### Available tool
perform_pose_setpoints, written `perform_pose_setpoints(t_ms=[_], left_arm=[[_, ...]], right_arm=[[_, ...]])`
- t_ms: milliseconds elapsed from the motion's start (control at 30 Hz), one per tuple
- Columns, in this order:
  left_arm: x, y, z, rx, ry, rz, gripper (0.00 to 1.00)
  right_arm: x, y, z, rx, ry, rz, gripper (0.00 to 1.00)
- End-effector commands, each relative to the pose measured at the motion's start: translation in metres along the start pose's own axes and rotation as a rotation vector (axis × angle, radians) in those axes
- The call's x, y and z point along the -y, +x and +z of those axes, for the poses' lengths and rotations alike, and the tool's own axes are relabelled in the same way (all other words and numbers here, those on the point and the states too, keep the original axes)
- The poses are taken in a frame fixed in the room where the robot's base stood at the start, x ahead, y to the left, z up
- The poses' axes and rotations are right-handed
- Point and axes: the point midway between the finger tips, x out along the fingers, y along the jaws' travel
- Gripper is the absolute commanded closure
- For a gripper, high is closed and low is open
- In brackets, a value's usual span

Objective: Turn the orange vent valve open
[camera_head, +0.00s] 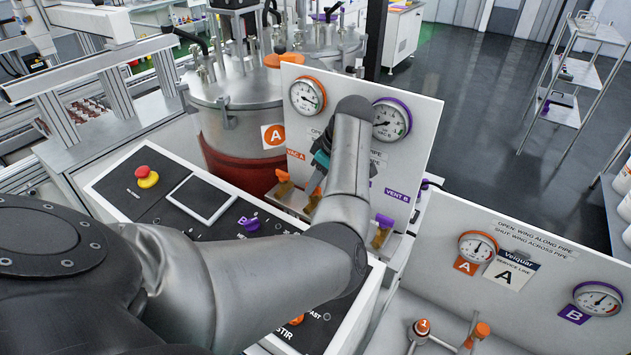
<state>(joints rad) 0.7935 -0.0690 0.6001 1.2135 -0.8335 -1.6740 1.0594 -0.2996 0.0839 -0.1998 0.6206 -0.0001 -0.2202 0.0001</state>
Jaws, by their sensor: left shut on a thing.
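The orange vent valve (313,199) stands on the white gauge panel (265,95), on the shelf at its foot. Only a part of its orange handle and brass body shows, and its label is hidden behind my arm. My left gripper (319,172) comes down to it from above and is shut on its handle. My wrist hides most of the fingers, so the handle's exact angle cannot be told. A second orange valve (283,180) stands just left of it, under the VAC A label. My right gripper is not in view.
A purple valve (383,226) stands to the right, below the VENT B label. Two gauges sit above on the panel. A control box (205,200) with a red stop button (147,176) lies left. A metal tank (240,105) stands behind the panel. More gauges (478,247) are at lower right.

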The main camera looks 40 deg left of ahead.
Motion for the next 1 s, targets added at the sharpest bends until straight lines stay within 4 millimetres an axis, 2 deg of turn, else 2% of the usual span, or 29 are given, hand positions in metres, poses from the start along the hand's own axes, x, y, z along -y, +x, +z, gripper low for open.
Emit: perform_pose_setpoints(t_ms=[533,1000], left_arm=[[0.0013,0.0006,-0.0014,-0.004,0.065,0.027,1.0],[0.0036,0.0006,-0.0031,-0.007,0.422,0.176,1.0]], right_arm=[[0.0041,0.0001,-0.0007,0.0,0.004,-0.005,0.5],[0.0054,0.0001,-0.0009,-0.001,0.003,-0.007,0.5]])
